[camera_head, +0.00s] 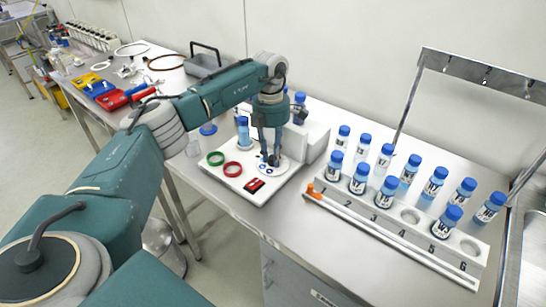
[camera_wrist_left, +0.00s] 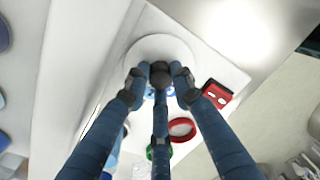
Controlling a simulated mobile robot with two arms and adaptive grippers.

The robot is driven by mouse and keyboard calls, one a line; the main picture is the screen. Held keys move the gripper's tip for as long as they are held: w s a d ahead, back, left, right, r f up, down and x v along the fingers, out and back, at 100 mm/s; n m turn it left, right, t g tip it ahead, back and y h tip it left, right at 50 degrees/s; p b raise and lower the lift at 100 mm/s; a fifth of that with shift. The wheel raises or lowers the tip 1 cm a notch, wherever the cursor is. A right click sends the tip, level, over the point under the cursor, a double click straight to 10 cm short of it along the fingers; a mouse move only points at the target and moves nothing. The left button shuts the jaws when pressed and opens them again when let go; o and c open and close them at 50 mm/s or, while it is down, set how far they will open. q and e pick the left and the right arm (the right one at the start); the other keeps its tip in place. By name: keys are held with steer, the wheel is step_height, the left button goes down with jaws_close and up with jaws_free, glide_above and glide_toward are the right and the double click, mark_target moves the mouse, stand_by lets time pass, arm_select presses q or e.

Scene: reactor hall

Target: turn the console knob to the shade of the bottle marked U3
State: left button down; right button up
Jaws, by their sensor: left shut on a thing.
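My left gripper (camera_head: 268,160) reaches straight down to the round white dial (camera_head: 284,168) on the white console (camera_head: 258,197). It is shut on the knob at the dial's centre, and the fingers mostly hide the knob. In the left wrist view the fingers (camera_wrist_left: 162,76) meet over the pale dial (camera_wrist_left: 150,45), with small blue marks beneath them. Several blue-capped bottles (camera_head: 359,178) with pale to deeper blue liquid stand in the white numbered rack (camera_head: 375,222) at right. Their labels are too small to tell which is U3. My right gripper is out of view.
A green ring (camera_head: 215,158), a red ring (camera_head: 233,169) and a red block (camera_head: 255,185) lie on the console. A blue-capped bottle (camera_head: 243,131) stands at its back. A metal frame (camera_head: 480,75) rises behind the rack. Bare steel table lies between console and rack.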

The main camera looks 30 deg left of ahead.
arm_select(q)
steer(key=shift+r+m, duration=0.15)
steer(key=shift+m, duration=0.65)
steer(key=shift+w+a, duration=0.1)
steer(key=c, duration=1.5)
jaws_free()
